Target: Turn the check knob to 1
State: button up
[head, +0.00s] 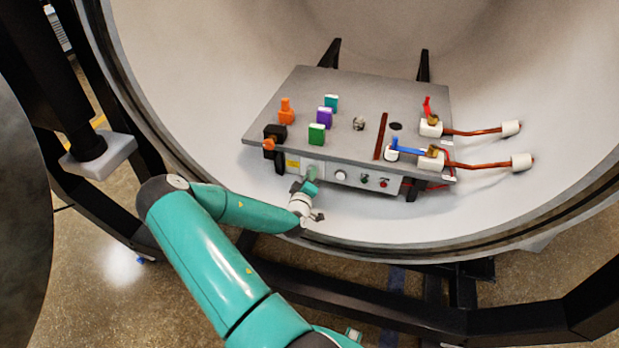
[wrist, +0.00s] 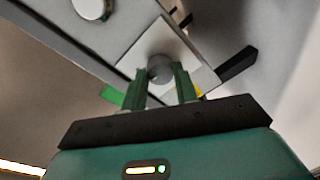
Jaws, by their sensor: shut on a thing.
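The check knob (wrist: 160,66) is a small round grey knob on a pale square plate (wrist: 178,44) in the wrist view. The two green fingers of my gripper (wrist: 161,76) stand on either side of it and are shut on it. In the head view my gripper (head: 311,172) is at the front face of the grey box, left of a white round knob (head: 340,175), and hides the gripped knob. No marks or numbers around the knob are readable, so its setting cannot be told.
The grey box (head: 345,100) stands inside the round furnace chamber (head: 540,80). Its top carries orange (head: 286,112), purple (head: 324,118), green (head: 317,134) and teal (head: 331,103) pieces. Copper rods (head: 478,132) stick out right. The chamber's rim (head: 420,256) runs below my gripper.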

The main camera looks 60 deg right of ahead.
jog(key=n+g, duration=0.1)
jog(key=n, duration=0.9)
jog(key=shift+r, duration=0.1)
jog(key=shift+n, duration=0.3)
dwell(0.3)
jog(key=o, duration=1)
jog(key=a, duration=0.4)
jog(key=s+a, duration=0.1)
jog(key=a, duration=0.4)
jog(key=s+a+r, duration=0.1)
jog(key=a, duration=0.3)
jog(key=shift+s+a, duration=0.2)
jog(key=shift+a, duration=0.1)
